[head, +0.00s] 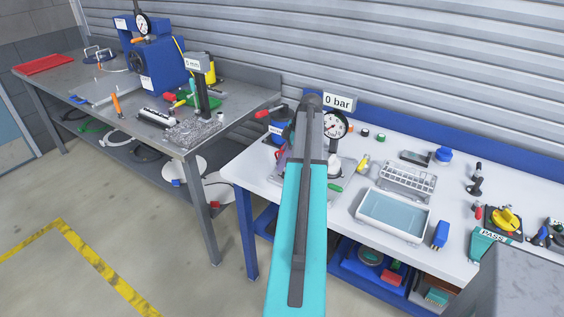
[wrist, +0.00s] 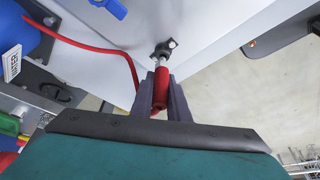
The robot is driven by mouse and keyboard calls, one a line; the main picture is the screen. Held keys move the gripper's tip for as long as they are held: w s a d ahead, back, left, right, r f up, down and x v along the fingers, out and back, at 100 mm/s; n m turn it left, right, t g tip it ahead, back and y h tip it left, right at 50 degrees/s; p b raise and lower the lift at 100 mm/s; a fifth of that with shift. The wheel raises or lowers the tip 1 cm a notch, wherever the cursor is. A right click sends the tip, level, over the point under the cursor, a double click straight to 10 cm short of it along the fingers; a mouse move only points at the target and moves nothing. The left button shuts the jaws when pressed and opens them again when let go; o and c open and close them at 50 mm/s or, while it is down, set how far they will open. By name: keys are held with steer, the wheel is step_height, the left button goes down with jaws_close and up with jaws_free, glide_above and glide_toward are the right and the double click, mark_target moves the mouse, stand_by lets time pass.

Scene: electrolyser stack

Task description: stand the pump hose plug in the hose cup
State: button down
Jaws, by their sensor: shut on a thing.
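In the wrist view, my gripper (wrist: 161,82) is shut on a red cylindrical plug (wrist: 160,92), which I take to be the pump hose plug. Its metal end points away from the gripper, at a black fitting (wrist: 164,47) by the white bench. I cannot tell whether the metal end is in the fitting or only in front of it. A red hose (wrist: 92,46) curves from a blue body at left toward the plug; its end is hidden. In the head view my arm hides the gripper and the plug. I cannot clearly pick out the hose cup in either view.
A gauge (head: 334,124) with a "0 bar" sign (head: 338,101) stands just behind my arm. A blue unit (head: 280,128) with a red handle is at its left. A water tray (head: 393,214) and a rack (head: 407,179) lie to the right. The grey bench (head: 100,78) is at left.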

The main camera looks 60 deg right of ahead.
steer(key=shift+f+b, duration=0.55)
steer(key=shift+f, duration=0.45)
stand_by(0.3)
steer(key=c, duration=1.6)
jaws_free()
steer(key=shift+r, duration=0.1)
steer(key=shift+b+v, duration=1.65)
steer(key=shift+v, duration=5.2)
